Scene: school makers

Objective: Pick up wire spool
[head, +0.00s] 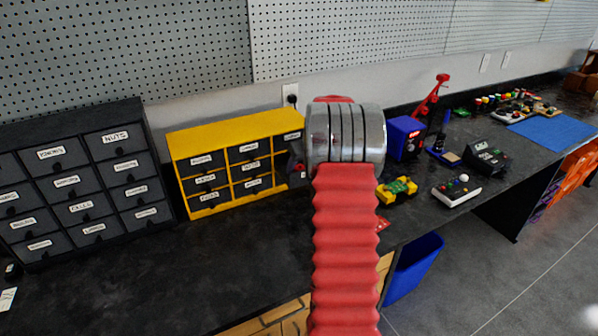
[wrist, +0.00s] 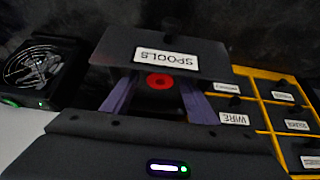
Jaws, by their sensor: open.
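In the wrist view a red round spool (wrist: 160,82) with a dark centre sits in a dark recess just behind the dark panel labelled SPOOLS (wrist: 150,49), which looks like an open drawer's front. My gripper (wrist: 159,93) is open, with its purple fingers on either side of the red spool. I cannot tell whether they touch it.
A drawer labelled WIRE (wrist: 234,118) is beside my right finger. A black fan unit (wrist: 42,71) is at the left. In the head view a black drawer cabinet (head: 75,125) stands left, and a blue box (head: 404,138) and small devices lie right. The front bench is mostly clear.

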